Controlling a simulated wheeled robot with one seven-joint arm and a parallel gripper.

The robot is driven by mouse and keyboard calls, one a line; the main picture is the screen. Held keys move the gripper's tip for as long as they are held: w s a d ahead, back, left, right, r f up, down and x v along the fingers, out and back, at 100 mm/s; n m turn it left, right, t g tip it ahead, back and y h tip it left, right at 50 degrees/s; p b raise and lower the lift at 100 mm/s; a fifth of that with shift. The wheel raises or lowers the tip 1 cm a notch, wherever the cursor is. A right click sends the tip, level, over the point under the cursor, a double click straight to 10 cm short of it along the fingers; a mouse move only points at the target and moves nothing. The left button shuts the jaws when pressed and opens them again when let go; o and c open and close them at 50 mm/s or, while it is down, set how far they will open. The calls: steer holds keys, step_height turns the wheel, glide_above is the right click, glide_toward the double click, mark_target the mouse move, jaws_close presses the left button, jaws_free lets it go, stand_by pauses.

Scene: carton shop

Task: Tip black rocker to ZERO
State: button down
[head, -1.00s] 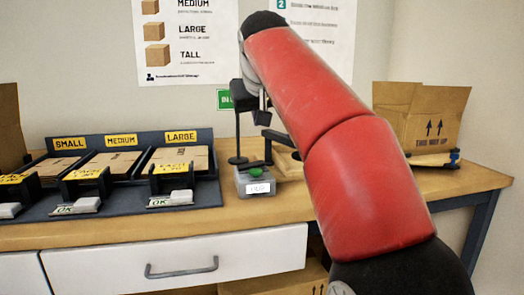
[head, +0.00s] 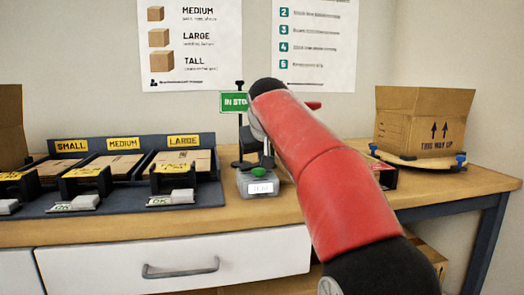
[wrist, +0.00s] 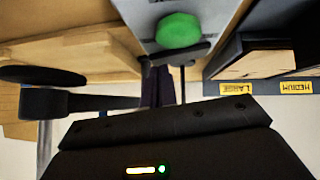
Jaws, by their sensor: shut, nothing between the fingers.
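A small grey box (head: 257,187) with a green round button (head: 258,172) and a lit display (head: 260,188) stands near the bench's front edge. The display text is too blurred to read. My gripper (head: 267,163) is shut and empty, low behind the box, partly hidden by my arm. In the wrist view the green button (wrist: 180,30) shows beyond the dark fingers (wrist: 158,72). A slanted black bar (wrist: 185,53) crosses near the fingertips, close to the button. I cannot tell for sure whether it is the black rocker, nor which way the rocker is tipped.
A dark rack (head: 125,192) with SMALL, MEDIUM and LARGE bays stands left of the box. A green sign (head: 234,102) on a black post stands behind it. An open carton (head: 424,122) sits at the right. A white drawer (head: 180,265) is below the bench top.

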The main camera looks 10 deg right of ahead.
stand_by(0.3)
steer(key=shift+d+f+y, duration=0.2)
steer(key=shift+f+y, duration=0.2)
steer(key=shift+a+r, duration=0.1)
steer(key=shift+a, duration=0.05)
steer(key=shift+a+r+p, duration=0.25)
steer(key=shift+a+p, duration=0.35)
steer(key=shift+r, duration=0.1)
